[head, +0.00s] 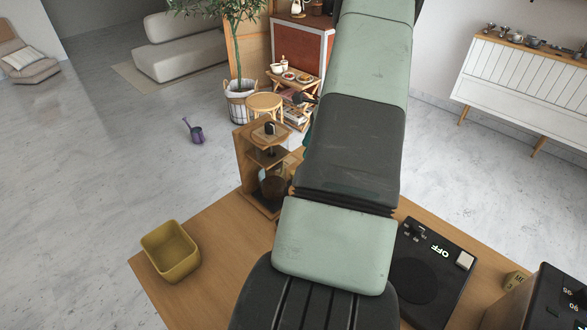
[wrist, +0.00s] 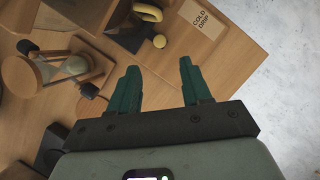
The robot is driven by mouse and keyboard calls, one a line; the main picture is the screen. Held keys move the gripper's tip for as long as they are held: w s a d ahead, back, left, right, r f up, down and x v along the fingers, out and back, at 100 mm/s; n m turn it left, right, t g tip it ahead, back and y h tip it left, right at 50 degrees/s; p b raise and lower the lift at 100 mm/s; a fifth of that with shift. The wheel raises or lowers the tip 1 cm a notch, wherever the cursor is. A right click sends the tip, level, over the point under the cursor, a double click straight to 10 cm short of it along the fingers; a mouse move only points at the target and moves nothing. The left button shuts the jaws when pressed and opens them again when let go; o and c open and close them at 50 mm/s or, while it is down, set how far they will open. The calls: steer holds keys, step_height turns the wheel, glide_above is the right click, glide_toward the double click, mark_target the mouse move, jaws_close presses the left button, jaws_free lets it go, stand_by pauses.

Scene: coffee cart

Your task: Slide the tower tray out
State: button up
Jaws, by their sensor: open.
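The wooden tower (head: 246,160) stands at the far edge of the table in the head view, left of my arm. It has shelves, with a dark glass vessel low inside. In the wrist view a tilted wooden structure with a COLD DRIP label (wrist: 200,18) fills the top.
A wood-and-glass piece (wrist: 75,68) lies left of the fingers in the wrist view, beside dark knobs. On the table (head: 215,235) are a yellow bin (head: 170,251) and a black scale-like device (head: 425,275) reading OFF.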

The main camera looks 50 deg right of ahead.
steer(key=x, duration=1)
steer(key=shift+w+a+f, duration=0.1)
steer(key=shift+f, duration=0.15)
jaws_close()
